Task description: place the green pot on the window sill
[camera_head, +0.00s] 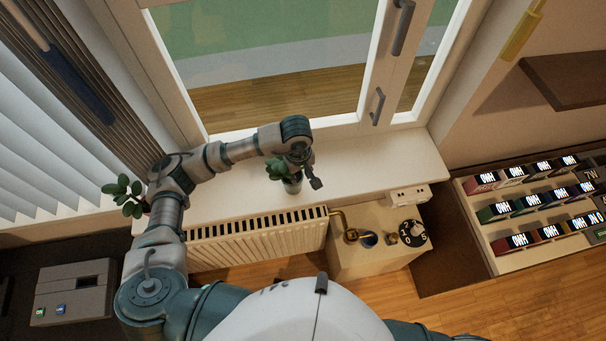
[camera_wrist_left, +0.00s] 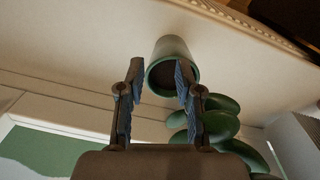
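The pot (camera_head: 292,187), with green leaves above it, is on the white window sill (camera_head: 375,165), close to its front edge. In the left wrist view the pot (camera_wrist_left: 171,48) is pale green with a darker green rim and brown inside. Leaves (camera_wrist_left: 220,122) hang beside it; where they join it is hidden. My left gripper (camera_head: 307,172) is at the pot, above the sill. In the wrist view its fingers (camera_wrist_left: 160,70) are apart, one each side of the rim, with a small gap on the left. The right finger overlaps the rim; contact is unclear. My right gripper is out of view.
Another leafy plant (camera_head: 129,196) is at the sill's left end, near my arm. A radiator (camera_head: 258,240) and a cabinet with knobs (camera_head: 375,247) stand below the sill. The window with handles is behind. The sill's right part is mostly clear.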

